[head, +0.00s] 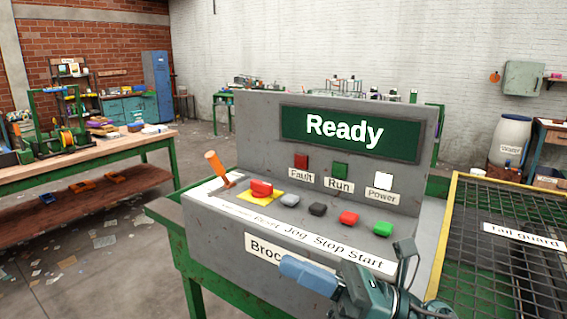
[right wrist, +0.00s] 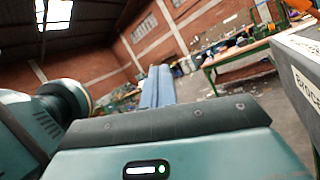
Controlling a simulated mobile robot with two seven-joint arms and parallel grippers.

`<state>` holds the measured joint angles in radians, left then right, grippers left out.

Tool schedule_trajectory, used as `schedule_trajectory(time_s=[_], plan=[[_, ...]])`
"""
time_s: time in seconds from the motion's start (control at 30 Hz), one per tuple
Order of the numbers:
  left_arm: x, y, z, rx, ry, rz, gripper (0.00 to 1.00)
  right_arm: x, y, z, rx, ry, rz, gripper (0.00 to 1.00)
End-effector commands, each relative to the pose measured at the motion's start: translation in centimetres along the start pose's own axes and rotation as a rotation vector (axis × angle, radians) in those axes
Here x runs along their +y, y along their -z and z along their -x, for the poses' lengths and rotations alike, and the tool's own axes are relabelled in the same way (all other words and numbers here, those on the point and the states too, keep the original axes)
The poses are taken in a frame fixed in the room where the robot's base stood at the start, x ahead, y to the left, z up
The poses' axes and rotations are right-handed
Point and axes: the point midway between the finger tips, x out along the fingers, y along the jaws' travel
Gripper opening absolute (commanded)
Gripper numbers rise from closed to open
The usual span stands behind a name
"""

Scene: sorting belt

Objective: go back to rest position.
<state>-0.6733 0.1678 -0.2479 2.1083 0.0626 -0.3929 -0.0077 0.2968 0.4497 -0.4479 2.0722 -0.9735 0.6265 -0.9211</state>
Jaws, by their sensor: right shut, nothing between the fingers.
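My right gripper (head: 290,266) is in front of the lower front face of the grey control console (head: 215,232). Its blue fingers are shut together and point left, with nothing between them. The fingers also show in the right wrist view (right wrist: 157,82), side by side. In the head view the gripper covers part of the console's front label. The console screen (head: 344,132) reads "Ready". My left gripper is not in view.
The console top carries an orange-handled lever (head: 216,168), a red emergency button (head: 261,188) and several coloured buttons. A yellow-framed mesh guard (head: 500,260) stands at the right. A wooden workbench (head: 90,160) is at the left, with open floor between it and the console.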

Motion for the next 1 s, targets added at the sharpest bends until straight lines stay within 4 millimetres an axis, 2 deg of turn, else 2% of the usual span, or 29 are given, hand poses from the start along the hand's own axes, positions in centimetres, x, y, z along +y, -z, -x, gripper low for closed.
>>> schedule_trajectory(time_s=[0.03, 0.17, 0.27, 0.33, 0.43, 0.5, 0.6, 0.7, 0.8, 1.0], plan=[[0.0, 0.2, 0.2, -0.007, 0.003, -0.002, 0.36, -1.1, 0.2, 1.1, -0.117, 0.078, -0.224, 0.0], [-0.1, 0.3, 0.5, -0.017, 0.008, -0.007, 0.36, -5.2, 2.3, 5.7, -0.442, 0.286, -0.8, 0.0], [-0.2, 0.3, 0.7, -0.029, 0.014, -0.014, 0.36, -7.7, 6.6, 10.8, -0.715, 0.452, -1.233, 0.0], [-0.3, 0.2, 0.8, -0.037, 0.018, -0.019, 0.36, -8.4, 10.5, 14.4, -0.909, 0.562, -1.503, 0.0], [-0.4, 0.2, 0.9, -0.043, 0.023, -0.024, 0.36, -7.7, 16.3, 19.0, -1.173, 0.699, -1.815, 0.0], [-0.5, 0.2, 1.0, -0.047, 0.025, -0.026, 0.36, -6.5, 19.9, 21.5, -1.338, 0.779, -1.983, 0.0], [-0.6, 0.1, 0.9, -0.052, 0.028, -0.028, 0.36, -4.4, 23.9, 24.1, -1.533, 0.866, -2.15, 0.0], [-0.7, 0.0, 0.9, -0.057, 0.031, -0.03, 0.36, -2.7, 26.4, 25.5, -1.664, 0.919, -2.248, 0.0], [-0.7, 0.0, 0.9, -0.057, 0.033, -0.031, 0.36, -1.8, 27.6, 26.1, -1.728, 0.945, -2.292, 0.0], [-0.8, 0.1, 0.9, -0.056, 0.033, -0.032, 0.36, -1.6, 27.9, 26.3, -1.743, 0.949, -2.302, 0.0]])
